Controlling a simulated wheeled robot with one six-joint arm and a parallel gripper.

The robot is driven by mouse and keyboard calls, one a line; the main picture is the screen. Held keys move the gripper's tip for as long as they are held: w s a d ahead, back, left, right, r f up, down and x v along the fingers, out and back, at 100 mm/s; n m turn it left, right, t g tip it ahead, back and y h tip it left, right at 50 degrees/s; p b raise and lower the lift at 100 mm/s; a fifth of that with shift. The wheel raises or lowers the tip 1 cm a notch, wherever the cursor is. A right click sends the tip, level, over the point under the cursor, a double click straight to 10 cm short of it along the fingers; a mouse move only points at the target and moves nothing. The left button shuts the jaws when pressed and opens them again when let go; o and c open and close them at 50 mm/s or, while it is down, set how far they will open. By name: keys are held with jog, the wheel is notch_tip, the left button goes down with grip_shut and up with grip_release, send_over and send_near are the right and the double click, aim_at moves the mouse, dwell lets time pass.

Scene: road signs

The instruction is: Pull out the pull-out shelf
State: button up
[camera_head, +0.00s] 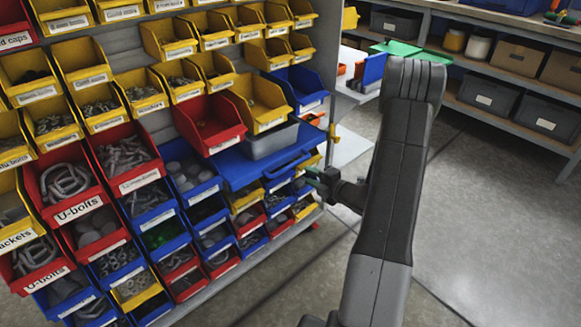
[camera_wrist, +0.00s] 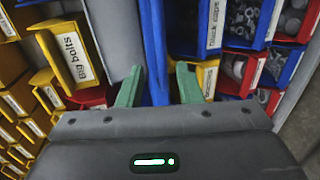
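The pull-out shelf (camera_head: 240,167) is a flat blue board among the bins of the rack, with a blue bar handle (camera_head: 287,166) along its front edge. A red bin and a grey bin stand on or just above it. My gripper (camera_head: 312,180) is just to the right of the handle, its green fingers pointing at the rack. In the wrist view my gripper (camera_wrist: 158,85) is open, with a gap between its fingers. A blue upright strip (camera_wrist: 153,45), seemingly the shelf's front, shows between and beyond the fingers. Contact with the handle cannot be told.
Yellow, red and blue bins (camera_head: 190,210) crowd around the shelf; one labelled "big bolts" (camera_wrist: 70,50) is close by the fingers. A second rack (camera_head: 480,110) with boxes stands at the back right. The grey floor (camera_head: 480,220) on the right is clear.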

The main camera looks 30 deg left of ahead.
aim_at(291, 165)
jog(key=b+x, duration=0.1)
jog(key=x, duration=0.9)
jog(key=shift+w+a, duration=0.1)
jog(key=shift+a, duration=0.25)
grip_shut()
